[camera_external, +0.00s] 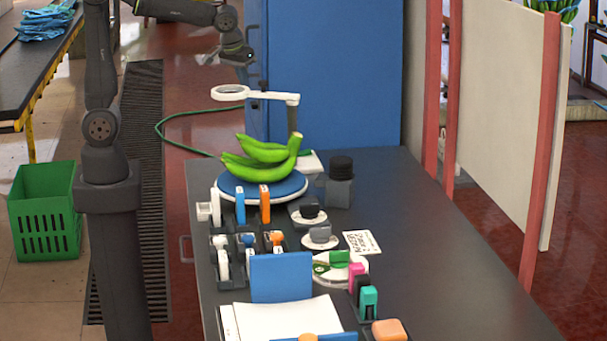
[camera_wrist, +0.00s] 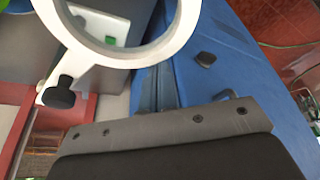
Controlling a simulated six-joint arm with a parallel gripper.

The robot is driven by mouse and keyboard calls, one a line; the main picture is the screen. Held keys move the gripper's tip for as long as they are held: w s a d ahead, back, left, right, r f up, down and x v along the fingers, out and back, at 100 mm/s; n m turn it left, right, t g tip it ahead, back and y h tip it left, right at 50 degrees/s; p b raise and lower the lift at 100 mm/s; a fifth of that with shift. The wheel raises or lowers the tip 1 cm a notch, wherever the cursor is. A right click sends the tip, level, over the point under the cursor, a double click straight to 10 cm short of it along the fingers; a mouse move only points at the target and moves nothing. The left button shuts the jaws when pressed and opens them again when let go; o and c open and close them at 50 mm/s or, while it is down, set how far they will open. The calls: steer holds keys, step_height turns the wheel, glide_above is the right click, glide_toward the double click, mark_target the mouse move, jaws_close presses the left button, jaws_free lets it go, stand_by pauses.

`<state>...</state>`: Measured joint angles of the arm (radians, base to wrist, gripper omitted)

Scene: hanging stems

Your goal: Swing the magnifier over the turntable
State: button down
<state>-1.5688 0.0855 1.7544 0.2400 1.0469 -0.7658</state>
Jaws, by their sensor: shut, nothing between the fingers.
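The magnifier (camera_external: 230,92) is a white ring on a white horizontal arm, carried by a dark post (camera_external: 292,120) at the back of the table. Its ring hangs left of the turntable (camera_external: 230,190), not over it. The turntable is a blue disc with a white rim, bearing green bananas (camera_external: 258,168). In the wrist view the magnifier ring (camera_wrist: 172,50) fills the upper left, with a black knob (camera_wrist: 58,93) on a short stem. My gripper (camera_external: 240,60) is shut and empty, just above the ring and apart from it. Its fingertips are hard to make out.
A blue cabinet (camera_external: 335,70) stands close behind the magnifier. A dark jar (camera_external: 340,183) stands right of the turntable. Tape dispensers, stamps and papers (camera_external: 285,320) crowd the table's front left. The table's right side (camera_external: 440,270) is clear.

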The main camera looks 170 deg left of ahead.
mark_target(228, 95)
steer(key=shift+d, duration=0.1)
stand_by(0.3)
steer(key=shift+w+d+n, duration=0.5)
steer(key=shift+w, duration=0.1)
steer(key=w+d+n, duration=0.1)
steer(key=w+n, duration=0.1)
steer(key=w, duration=0.1)
steer(key=w+d+n+g+h, duration=0.1)
steer(key=w+d+n, duration=0.1)
steer(key=w, duration=0.1)
steer(key=w+d+n+h, duration=0.1)
steer(key=w+n, duration=0.1)
steer(key=w, duration=0.1)
steer(key=shift+w+d+n, duration=0.15)
steer(key=shift+w+n, duration=0.1)
steer(key=shift+n, duration=0.05)
steer(key=w+a+n+h, duration=0.1)
steer(key=w+n, duration=0.3)
steer(key=w, duration=0.7)
steer(key=shift+w+a+n+h, duration=0.3)
steer(key=shift+w+a+n, duration=0.1)
steer(key=shift+a, duration=0.25)
